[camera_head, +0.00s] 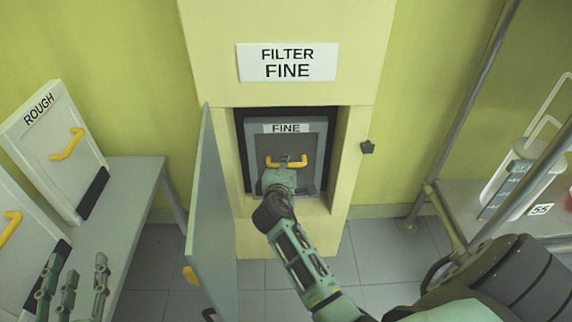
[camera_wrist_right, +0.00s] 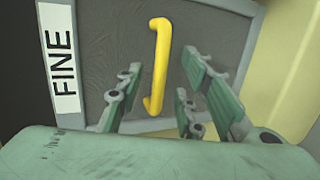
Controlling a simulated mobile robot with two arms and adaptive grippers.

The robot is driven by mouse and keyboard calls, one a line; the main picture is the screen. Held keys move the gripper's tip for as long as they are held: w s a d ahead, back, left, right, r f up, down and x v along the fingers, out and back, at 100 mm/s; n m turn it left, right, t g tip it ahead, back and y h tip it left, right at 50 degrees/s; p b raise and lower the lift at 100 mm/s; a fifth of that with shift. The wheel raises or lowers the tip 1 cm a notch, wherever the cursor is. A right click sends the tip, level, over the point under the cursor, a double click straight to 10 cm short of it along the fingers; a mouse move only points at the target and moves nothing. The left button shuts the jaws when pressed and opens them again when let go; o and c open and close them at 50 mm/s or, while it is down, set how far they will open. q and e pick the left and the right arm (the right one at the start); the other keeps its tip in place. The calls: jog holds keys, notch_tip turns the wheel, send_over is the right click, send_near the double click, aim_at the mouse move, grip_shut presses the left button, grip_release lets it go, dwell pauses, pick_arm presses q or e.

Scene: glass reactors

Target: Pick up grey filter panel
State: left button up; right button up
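The grey filter panel (camera_head: 297,146), labelled FINE, sits upright inside the open cabinet recess. It has a yellow handle (camera_head: 271,163), also seen in the right wrist view (camera_wrist_right: 157,68). My right gripper (camera_head: 284,167) is in front of the panel at the handle. In the right wrist view its fingers (camera_wrist_right: 160,80) are spread, with the handle between them; I cannot tell whether they touch it. The head view hides the lower middle of the panel behind this gripper. My left gripper (camera_head: 72,282) shows at the bottom left with its fingers apart, empty.
The cabinet door (camera_head: 207,220) hangs open left of the recess. A table (camera_head: 128,190) at the left bears a panel labelled ROUGH (camera_head: 48,130) and another panel (camera_head: 12,262) with a yellow handle. A metal frame (camera_head: 425,195) and a shelf with a clear container stand at the right.

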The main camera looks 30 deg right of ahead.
jog(key=shift+c, duration=0.6)
grip_shut()
jog(key=shift+r, duration=0.1)
